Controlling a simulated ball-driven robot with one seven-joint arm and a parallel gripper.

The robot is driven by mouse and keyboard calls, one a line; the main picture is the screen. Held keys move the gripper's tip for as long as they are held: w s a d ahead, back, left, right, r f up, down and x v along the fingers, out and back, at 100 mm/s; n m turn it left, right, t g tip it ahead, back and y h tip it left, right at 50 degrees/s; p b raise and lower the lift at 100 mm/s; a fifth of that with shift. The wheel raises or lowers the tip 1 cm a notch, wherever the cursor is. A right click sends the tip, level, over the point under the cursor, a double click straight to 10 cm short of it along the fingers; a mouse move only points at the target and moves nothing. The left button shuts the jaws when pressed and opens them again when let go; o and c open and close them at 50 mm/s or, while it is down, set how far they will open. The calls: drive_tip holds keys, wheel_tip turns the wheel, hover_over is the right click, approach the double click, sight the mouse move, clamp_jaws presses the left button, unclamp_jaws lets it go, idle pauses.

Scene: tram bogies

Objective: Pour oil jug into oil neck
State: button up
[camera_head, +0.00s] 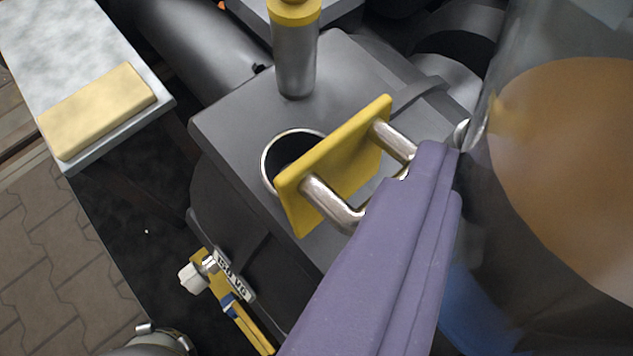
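The oil jug (585,190) is a large clear vessel with amber oil, close at the right and cut off by the picture edge. A yellow plate on two bent steel bars (335,165), apparently its handle, lies beside it. My purple gripper (432,160) covers the ends of these bars and appears shut on the handle; the exact contact is hidden. The oil neck (268,160) is a round, steel-rimmed opening in the grey housing. The yellow plate hides its right side. I see no oil flowing.
A steel cylinder with a yellow top (295,65) stands on the grey housing (225,125) behind the neck. A yellow block (100,108) lies on a pale ledge at left. Paving (60,255) shows at lower left.

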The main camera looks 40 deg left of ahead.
drive_tip(key=shift+a+f, duration=0.1)
drive_tip(key=shift+a, duration=0.05)
drive_tip(key=shift+a+r+n+h+p, duration=0.25)
drive_tip(key=shift+n+h+p, duration=0.15)
drive_tip(key=shift+n+p, duration=0.1)
drive_tip(key=shift+a+n+h+p, duration=0.45)
drive_tip(key=shift+a+n+h, duration=0.15)
drive_tip(key=shift+a+h, duration=0.1)
drive_tip(key=shift+f, duration=0.2)
drive_tip(key=shift+f+n+h+b, duration=0.5)
drive_tip(key=shift+f+n, duration=0.1)
drive_tip(key=shift+f, duration=0.1)
drive_tip(key=shift+f+n+h, duration=0.1)
drive_tip(key=shift+n+h, duration=0.4)
drive_tip(key=shift+r+n+h+p, duration=0.5)
drive_tip(key=shift+r, duration=0.05)
idle(1.3)
drive_tip(key=shift+a+r+n+h, duration=0.1)
drive_tip(key=shift+a+n+h, duration=0.05)
drive_tip(key=shift+n+h, duration=0.4)
idle(2.3)
drive_tip(key=shift+a, duration=0.15)
idle(0.4)
